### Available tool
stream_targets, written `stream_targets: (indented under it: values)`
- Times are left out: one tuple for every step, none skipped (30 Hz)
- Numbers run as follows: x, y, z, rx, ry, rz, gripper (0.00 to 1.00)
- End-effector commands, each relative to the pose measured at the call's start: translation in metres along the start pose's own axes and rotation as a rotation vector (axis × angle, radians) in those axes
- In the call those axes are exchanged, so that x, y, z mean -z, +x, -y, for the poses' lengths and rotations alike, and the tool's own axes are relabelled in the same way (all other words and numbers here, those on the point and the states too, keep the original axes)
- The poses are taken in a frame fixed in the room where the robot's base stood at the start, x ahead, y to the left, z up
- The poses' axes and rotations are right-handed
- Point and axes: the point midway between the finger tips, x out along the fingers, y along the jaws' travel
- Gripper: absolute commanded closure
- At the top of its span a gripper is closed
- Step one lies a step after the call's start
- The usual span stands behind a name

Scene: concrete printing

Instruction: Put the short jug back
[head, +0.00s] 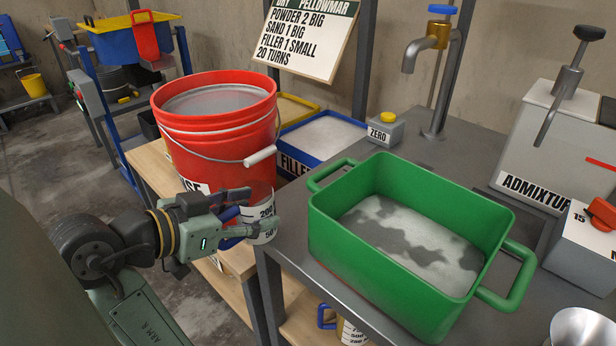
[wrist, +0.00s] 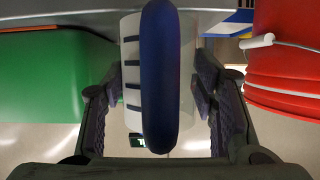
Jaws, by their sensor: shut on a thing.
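The short jug (head: 262,223) is white with dark measuring marks and a blue handle. My gripper (head: 240,213) is shut on its handle (wrist: 160,75), which stands upright between the two fingers in the wrist view. The jug's white body (wrist: 131,75) shows behind the handle. In the head view the jug is in front of the red bucket, by the left edge of the metal table. The fingers and handle hide part of it, and I cannot tell whether its base touches anything.
The red bucket (head: 215,140) stands on a wooden bench (head: 150,165). A green tub (head: 400,295) with grey-white contents fills the front of the metal table (head: 300,205). Another marked jug with a blue handle (head: 326,317) sits on a lower shelf. A blue filler tray (head: 322,142) is behind.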

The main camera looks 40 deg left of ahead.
Motion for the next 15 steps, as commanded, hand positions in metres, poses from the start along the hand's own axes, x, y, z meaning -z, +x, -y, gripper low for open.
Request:
stream_targets:
  values:
    - [0.007,0.013,-0.002,-0.008,0.003,-0.001,0.9]
    - [0.01,0.019,-0.002,-0.007,0.003,-0.001,0.9]
    - [0.013,0.027,-0.002,-0.007,0.003,-0.001,0.9]
    - [0.017,0.034,-0.002,-0.007,0.002,-0.001,0.9]
    - [0.02,0.041,-0.001,-0.006,0.001,0.0,0.9]
    - [0.023,0.049,-0.001,-0.005,0.001,0.001,0.9]
    - [0.026,0.055,-0.001,-0.004,0.0,0.0,0.9]
    - [0.028,0.06,0.0,-0.003,-0.001,0.001,0.9]
    - [0.03,0.067,0.0,-0.003,-0.001,0.0,0.9]
    - [0.031,0.07,0.0,-0.001,-0.001,0.0,0.9]
    - [0.032,0.074,0.0,-0.001,-0.001,0.001,0.9]
    - [0.034,0.077,0.0,-0.001,-0.001,0.0,0.9]
    - [0.034,0.079,0.0,-0.001,-0.001,-0.001,0.9]
    - [0.035,0.081,0.001,0.0,-0.001,-0.001,0.9]
    - [0.036,0.083,0.001,0.001,-0.001,-0.001,0.9]
